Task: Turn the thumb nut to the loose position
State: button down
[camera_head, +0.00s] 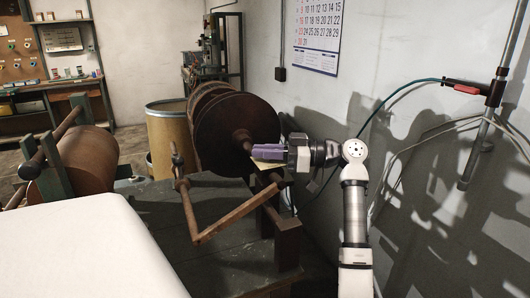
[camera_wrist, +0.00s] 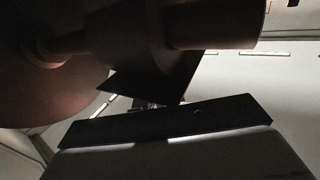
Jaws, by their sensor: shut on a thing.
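A large brown reel disc (camera_head: 232,128) stands upright on the stand, with its hub and shaft (camera_head: 242,137) facing my arm. My gripper (camera_head: 258,150), with purple fingers, reaches in from the right and is shut at the shaft end beside the disc. The thumb nut is hidden by the fingers in the head view. The dim wrist view shows the disc (camera_wrist: 45,75), the shaft (camera_wrist: 75,44) and a dark flat-sided part (camera_wrist: 150,80) on it, likely the thumb nut. Its turned position cannot be read.
A crank-like wooden arm (camera_head: 238,218) juts out in front of the reel. A brown roll (camera_head: 85,160) stands at left, a drum (camera_head: 168,135) behind. A white surface (camera_head: 85,250) fills the lower left. The wall (camera_head: 400,60) is close at right, with a cable (camera_head: 395,95) hanging nearby.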

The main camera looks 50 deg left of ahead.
jog(key=n+g+h, duration=0.2)
jog(key=h, duration=0.1)
jog(key=shift+d+r+n+g+h+p, duration=0.1)
jog(key=shift+n+g+h+p, duration=0.2)
jog(key=shift+p, duration=0.1)
jog(key=shift+s+d+n+g+h, duration=0.1)
jog(key=shift+n+g+h, duration=0.6)
jog(key=shift+n+h, duration=0.7)
jog(key=shift+f+h, duration=0.2)
jog(key=shift+h, duration=0.4)
jog(key=c, duration=1.6)
grip_release()
jog(key=shift+r, duration=0.15)
notch_tip(320, 180, up, 20)
jog(key=p, duration=0.7)
